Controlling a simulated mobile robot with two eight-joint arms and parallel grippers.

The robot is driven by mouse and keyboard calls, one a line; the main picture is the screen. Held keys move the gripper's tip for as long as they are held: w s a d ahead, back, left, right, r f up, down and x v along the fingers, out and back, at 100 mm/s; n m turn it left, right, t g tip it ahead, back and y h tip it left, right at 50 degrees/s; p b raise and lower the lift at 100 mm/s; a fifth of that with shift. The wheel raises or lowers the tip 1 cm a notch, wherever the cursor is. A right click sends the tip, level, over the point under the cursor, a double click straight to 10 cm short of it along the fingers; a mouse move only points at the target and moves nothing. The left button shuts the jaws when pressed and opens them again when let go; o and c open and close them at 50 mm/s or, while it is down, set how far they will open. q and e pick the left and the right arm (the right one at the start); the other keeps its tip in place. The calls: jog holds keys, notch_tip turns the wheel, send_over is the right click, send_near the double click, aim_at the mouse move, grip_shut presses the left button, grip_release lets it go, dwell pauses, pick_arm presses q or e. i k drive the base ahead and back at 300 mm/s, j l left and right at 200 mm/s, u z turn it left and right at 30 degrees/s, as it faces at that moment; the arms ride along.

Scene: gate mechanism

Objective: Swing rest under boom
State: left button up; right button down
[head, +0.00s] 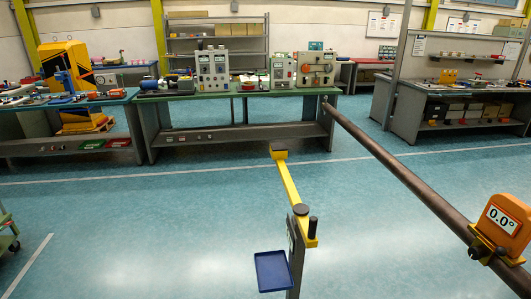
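The rest (290,190) is a yellow swing arm on a grey post (296,255). A dark-topped pad (278,151) sits at its far end, and a short black upright handle (313,227) stands at its near end. The rest lies left of the boom, apart from it in the picture. Neither of my grippers is in view.
A blue tray (262,284) is fixed beside the post. Green-topped benches with equipment (230,90) stand at the back, and another bench (455,120) stands back right. A cart edge (6,235) shows at the left. The teal floor (150,220) around the post is open.

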aim_at(278, 151)
jog(key=i+j+u, duration=0.1)
jog(key=i+j, duration=0.5)
jog(key=i+j+u, duration=0.1)
jog(key=i+j, duration=0.45)
jog(key=i, duration=0.2)
jog(key=i+j+u, duration=0.1)
jog(key=i+j, duration=0.45)
jog(key=i, duration=0.15)
